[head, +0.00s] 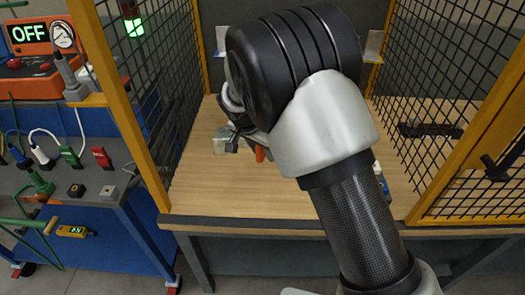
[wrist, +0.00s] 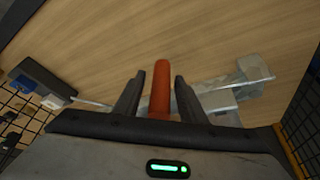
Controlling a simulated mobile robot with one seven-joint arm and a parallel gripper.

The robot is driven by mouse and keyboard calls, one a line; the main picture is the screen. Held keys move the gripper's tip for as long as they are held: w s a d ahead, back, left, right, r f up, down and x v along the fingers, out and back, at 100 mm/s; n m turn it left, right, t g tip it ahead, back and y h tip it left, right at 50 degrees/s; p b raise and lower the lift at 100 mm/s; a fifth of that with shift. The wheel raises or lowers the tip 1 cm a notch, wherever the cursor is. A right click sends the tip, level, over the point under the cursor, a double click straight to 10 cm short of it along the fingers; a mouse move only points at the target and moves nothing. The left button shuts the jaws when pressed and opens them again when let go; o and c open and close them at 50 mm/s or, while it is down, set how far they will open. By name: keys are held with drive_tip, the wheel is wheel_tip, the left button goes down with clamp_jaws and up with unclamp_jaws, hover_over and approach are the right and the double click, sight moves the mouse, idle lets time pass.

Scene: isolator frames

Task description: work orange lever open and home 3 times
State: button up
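The orange lever (wrist: 161,90) stands between the two dark fingers of my gripper (wrist: 159,75) in the wrist view. A narrow gap shows on each side of it, so the fingers are around it and apart from it. The lever's lower end is hidden by my gripper body. Behind it lies a pale metal fixture (wrist: 250,74) with a thin rod. In the head view only a small orange piece of the lever (head: 260,155) shows beneath my arm, and my fingers are mostly hidden there.
The wooden bench top (head: 200,190) is mostly clear. Yellow-framed black mesh panels (head: 435,85) stand at both sides. A dark block with blue and white parts (wrist: 40,84) is at the left in the wrist view.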

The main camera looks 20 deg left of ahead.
clamp_jaws()
drive_tip(key=shift+d, duration=0.1)
